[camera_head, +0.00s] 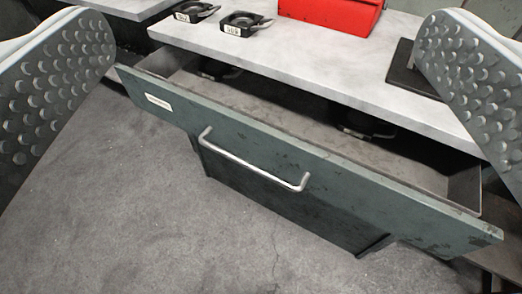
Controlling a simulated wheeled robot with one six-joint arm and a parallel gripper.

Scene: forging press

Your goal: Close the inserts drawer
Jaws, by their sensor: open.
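The inserts drawer (340,183) is a dark green drawer with a scuffed front, pulled out from under a light grey worktop. A curved metal handle (253,162) sits on its front, and a small label (159,103) is at the left of the front; I cannot read it. Dark inserts (362,126) lie inside, partly hidden under the worktop. My gripper (262,118) is open, with its two dimpled fingers far apart at the left and right edges of the view. It is apart from the handle, with nothing between the fingers.
The grey worktop (300,58) carries two black ring-shaped pieces (243,24), a red box (330,12) and a dark flat plate (408,75) at the right. Open grey floor (110,210) lies in front of the drawer at the lower left.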

